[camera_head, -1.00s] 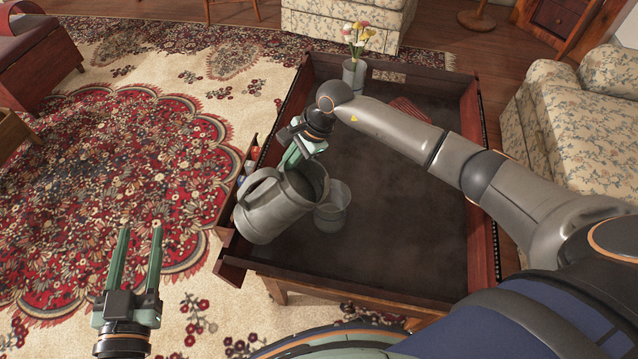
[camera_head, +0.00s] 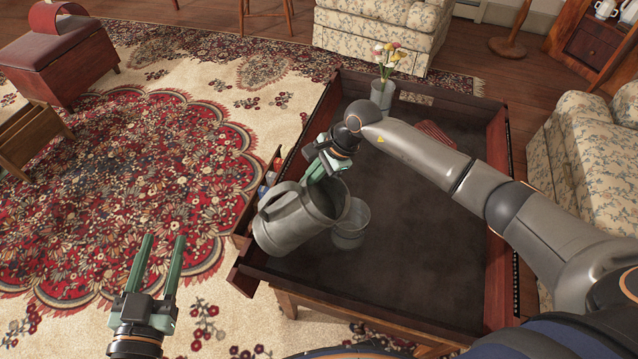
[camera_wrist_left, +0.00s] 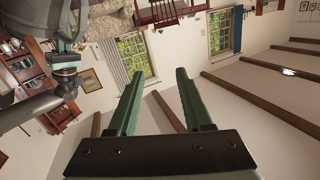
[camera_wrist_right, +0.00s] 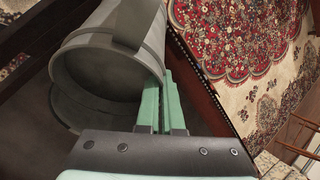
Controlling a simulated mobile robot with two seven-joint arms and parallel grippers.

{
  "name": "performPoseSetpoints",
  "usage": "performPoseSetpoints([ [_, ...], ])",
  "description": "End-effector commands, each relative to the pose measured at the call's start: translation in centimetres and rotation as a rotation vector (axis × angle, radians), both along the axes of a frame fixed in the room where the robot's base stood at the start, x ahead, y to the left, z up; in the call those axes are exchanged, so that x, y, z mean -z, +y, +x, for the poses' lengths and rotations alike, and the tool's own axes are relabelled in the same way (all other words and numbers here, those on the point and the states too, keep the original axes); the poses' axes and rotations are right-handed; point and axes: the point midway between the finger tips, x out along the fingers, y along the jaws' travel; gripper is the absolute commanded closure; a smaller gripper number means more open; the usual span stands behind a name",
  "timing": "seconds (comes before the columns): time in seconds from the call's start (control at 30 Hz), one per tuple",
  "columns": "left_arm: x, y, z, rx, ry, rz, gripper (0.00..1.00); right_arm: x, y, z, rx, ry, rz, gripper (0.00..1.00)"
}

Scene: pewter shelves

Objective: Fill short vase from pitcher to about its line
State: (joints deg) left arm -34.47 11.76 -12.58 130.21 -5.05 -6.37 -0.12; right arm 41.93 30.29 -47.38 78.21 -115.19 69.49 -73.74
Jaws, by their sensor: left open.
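The grey metal pitcher (camera_head: 290,228) is tilted, its mouth facing right toward the short grey vase (camera_head: 350,232). Its rim overlaps the vase in the head view, so I cannot tell whether they touch. My right gripper (camera_head: 318,168) is shut on the pitcher's upper wall near the rim; the fingers (camera_wrist_right: 162,106) lie close together against the pitcher (camera_wrist_right: 110,45) in the right wrist view. The vase stands upright on the dark table top. Its line, the water level and any stream cannot be made out. My left gripper (camera_head: 158,250) is open and empty, left of the table.
The dark table (camera_head: 420,260) has raised wooden edges. A vase with flowers (camera_head: 381,96) and a red striped item (camera_head: 437,135) are at its far end. Small bottles (camera_head: 268,180) sit along its left side. Floral sofas (camera_head: 590,150) stand right and behind. The table's middle is clear.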

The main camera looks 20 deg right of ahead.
Motion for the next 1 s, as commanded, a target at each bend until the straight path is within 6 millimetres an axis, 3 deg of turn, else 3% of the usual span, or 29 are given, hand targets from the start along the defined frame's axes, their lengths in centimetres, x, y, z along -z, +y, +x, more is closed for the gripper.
performPoseSetpoints([
  [1.0, -1.3, -0.1, 0.3, 0.003, -0.041, -0.002, 0.5, -0.6, 0.1, 0.2, 0.002, -0.008, 0.018, 1.0],
])
